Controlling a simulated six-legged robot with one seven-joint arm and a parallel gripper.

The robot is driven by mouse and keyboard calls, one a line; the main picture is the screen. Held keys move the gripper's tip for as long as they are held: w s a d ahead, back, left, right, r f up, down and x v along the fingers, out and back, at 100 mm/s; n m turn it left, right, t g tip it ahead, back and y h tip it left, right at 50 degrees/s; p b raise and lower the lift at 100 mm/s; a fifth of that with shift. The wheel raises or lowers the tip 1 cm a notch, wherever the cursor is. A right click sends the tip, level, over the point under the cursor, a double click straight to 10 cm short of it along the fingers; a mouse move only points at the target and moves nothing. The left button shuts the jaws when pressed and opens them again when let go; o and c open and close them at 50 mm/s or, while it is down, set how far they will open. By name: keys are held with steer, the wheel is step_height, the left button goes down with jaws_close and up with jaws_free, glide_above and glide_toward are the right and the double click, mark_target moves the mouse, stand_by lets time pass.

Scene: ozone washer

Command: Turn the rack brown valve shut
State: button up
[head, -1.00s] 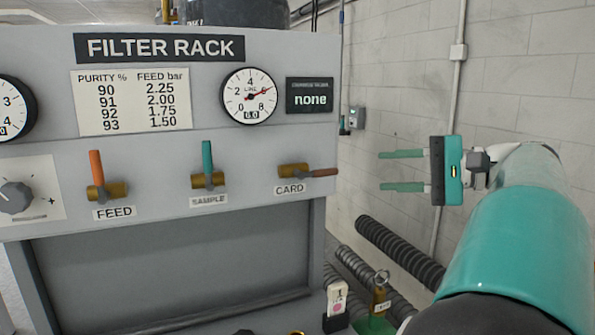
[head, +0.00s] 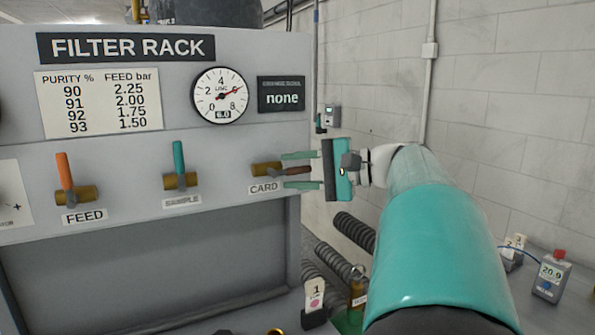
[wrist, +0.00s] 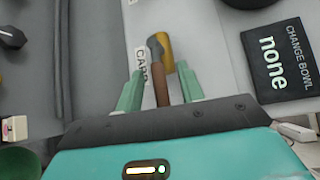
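The brown valve handle (head: 292,171) sits on a brass body (head: 265,169) above the CARD label on the filter rack. The handle points sideways to the right, away from the brass body. My gripper (head: 298,170) is open, with one green finger above the handle and one below it. In the wrist view the brown handle (wrist: 161,88) lies between the two open fingers (wrist: 160,88), with a gap visible on each side. The brass body (wrist: 166,50) is just beyond the fingertips.
The orange FEED valve (head: 65,172) and teal SAMPLE valve (head: 179,160) stand upright to the left. A gauge (head: 220,95) and a display reading "none" (head: 282,97) are above. Ribbed hoses (head: 352,232) and a tagged item (head: 315,298) are below right.

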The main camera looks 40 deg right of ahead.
mark_target(278, 163)
steer(key=shift+w, duration=0.1)
jaws_close()
steer(key=shift+r, duration=0.1)
steer(key=shift+r+n+g+h, duration=0.5)
steer(key=shift+n+g+h, duration=0.2)
steer(key=shift+n, duration=0.1)
steer(key=r+n+g+h, duration=0.1)
steer(key=a+n+h, duration=0.1)
steer(key=shift+w+r+g+h, duration=0.1)
steer(key=shift+r+g+h, duration=0.3)
steer(key=h, duration=0.1)
steer(key=a+r+n+g+h, duration=0.1)
steer(key=n+h, duration=0.1)
steer(key=shift+w+a+r+g+h, duration=0.25)
steer(key=shift+g+h, duration=0.15)
steer(key=n+h, duration=0.1)
steer(key=a+h, duration=0.1)
steer(key=a+n+g+h, duration=0.1)
steer(key=h, duration=0.1)
steer(key=shift+w+r+n, duration=0.25)
steer(key=shift+w+n, duration=0.05)
